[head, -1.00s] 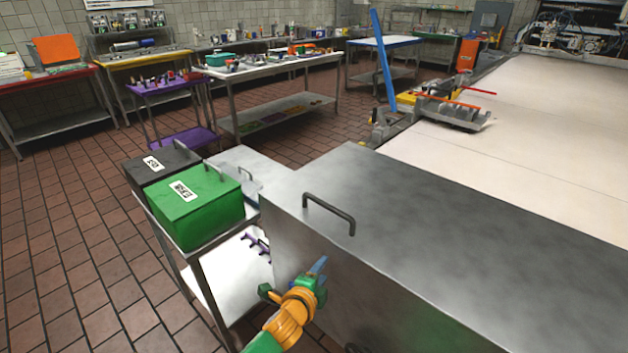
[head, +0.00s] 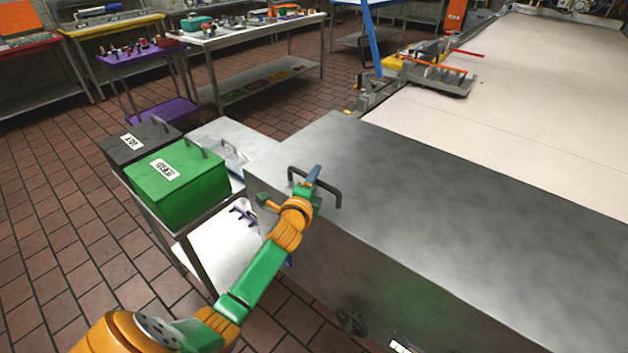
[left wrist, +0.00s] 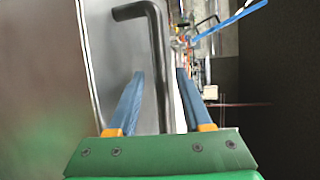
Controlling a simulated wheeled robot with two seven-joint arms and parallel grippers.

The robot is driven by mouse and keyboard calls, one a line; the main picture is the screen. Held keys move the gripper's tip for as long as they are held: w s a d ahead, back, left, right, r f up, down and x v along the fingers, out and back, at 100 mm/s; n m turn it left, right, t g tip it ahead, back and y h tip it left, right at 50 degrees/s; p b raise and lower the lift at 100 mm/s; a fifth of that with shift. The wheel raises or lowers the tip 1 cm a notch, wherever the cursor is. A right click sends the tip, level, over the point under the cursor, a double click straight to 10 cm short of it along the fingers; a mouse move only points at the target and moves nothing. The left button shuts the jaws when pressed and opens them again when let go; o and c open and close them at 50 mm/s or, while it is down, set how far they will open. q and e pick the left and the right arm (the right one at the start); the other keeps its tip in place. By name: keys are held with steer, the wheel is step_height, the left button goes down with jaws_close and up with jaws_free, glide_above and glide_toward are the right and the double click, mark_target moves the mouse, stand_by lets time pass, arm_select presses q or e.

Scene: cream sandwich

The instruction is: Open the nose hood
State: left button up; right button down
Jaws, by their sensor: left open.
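The nose hood (head: 430,210) is a large grey metal cover in the head view. Its lid looks shut. A dark bar handle (head: 337,197) stands on its top near the front left edge. My left gripper (head: 311,178), with blue fingers, is at this handle and partly hides it. In the left wrist view, the open fingers (left wrist: 159,72) stand on either side of the handle bar (left wrist: 157,40), which runs between them. I cannot tell whether a finger touches the bar. My right gripper is in neither view.
A cart left of the hood carries a green box (head: 185,190) and a black box (head: 135,145). A long pale belt (head: 540,100) lies behind the hood. Worktables with tools stand at the back. The tiled floor (head: 60,240) at left is clear.

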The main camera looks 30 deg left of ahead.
arm_select(q)
jaws_close()
stand_by(1.4)
